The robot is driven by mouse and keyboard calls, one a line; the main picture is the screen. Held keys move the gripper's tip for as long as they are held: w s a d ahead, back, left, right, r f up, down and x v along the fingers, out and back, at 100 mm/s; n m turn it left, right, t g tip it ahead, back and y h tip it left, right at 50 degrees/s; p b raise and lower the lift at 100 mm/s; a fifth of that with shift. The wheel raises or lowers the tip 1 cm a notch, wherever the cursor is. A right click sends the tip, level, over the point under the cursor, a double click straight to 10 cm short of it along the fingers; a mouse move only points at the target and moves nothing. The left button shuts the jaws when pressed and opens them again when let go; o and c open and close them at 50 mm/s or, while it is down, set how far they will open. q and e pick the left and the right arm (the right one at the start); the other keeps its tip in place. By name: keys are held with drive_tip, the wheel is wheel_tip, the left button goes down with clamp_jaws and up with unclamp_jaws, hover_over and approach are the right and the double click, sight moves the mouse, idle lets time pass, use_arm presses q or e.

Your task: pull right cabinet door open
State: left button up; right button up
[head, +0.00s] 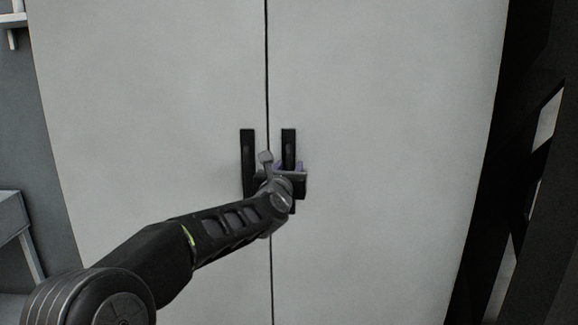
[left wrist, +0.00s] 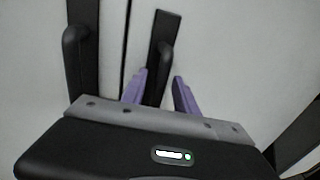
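The right cabinet door (head: 390,120) is a plain pale panel. It looks closed against the left door (head: 150,120), with a thin dark seam between them. Its black vertical bar handle (head: 288,143) stands just right of the seam. My left gripper (head: 290,166) is at this handle and hides its lower part. In the left wrist view, the purple fingers (left wrist: 160,92) are apart, with the right door's handle (left wrist: 157,60) between them. The handle is nearer the left finger, and a gap shows on its right. My right gripper is not in view.
The left door's black handle (head: 247,160) stands close beside my left gripper, and also shows in the left wrist view (left wrist: 83,50). A dark structure (head: 525,130) stands right of the cabinet. Grey furniture (head: 14,218) is at the left edge.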

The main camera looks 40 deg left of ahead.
use_arm(q)
drive_tip(key=shift+w, duration=0.1)
drive_tip(key=shift+c, duration=0.5)
clamp_jaws()
idle(0.9)
